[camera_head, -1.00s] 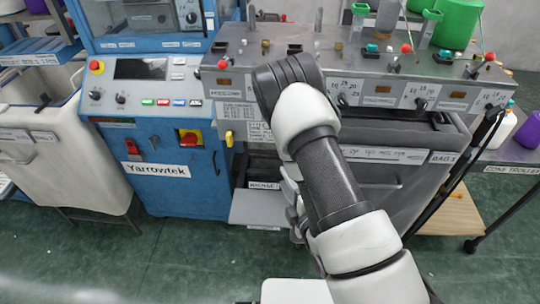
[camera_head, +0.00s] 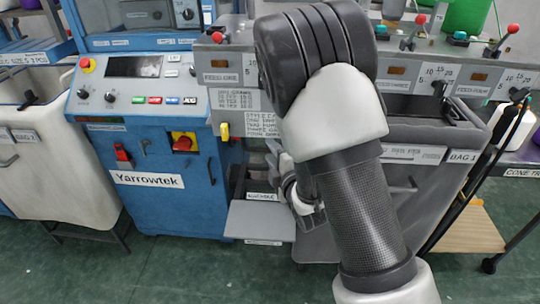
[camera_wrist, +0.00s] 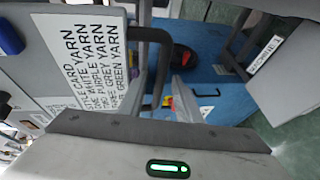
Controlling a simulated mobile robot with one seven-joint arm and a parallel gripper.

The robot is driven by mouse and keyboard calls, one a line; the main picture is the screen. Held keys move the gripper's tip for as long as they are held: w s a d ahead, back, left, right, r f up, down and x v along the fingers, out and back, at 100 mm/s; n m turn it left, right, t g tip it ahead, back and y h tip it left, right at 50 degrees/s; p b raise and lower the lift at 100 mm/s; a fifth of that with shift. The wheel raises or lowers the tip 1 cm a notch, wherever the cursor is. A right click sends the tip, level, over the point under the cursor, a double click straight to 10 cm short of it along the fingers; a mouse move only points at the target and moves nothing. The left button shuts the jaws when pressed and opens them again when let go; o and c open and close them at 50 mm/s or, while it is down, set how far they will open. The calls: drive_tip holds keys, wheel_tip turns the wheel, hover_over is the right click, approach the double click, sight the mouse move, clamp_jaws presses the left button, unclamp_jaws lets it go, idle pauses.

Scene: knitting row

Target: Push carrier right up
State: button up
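I cannot make out the carrier for certain; my arm covers the middle of the knitting machine's grey bed (camera_head: 440,58) in the head view. My gripper (camera_head: 306,198) hangs below that bed, left of the dark bin front, partly hidden behind my forearm. In the wrist view a dark bent bar like a handle (camera_wrist: 152,36) stands just ahead of my gripper, beside the white yarn card (camera_wrist: 82,55). Pale finger-like parts show around the bar. Whether they are apart or touch it is unclear.
The blue Yarrowtek cabinet (camera_head: 165,205) stands left of my gripper. A grey shelf (camera_head: 258,222) juts out low beside it. Red-knobbed levers (camera_head: 421,20) stand on the bed. A wooden board (camera_head: 468,230) lies low on the right. The green floor (camera_head: 180,270) in front is open.

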drive_tip(key=shift+x, duration=0.95)
drive_tip(key=shift+c, duration=0.3)
clamp_jaws()
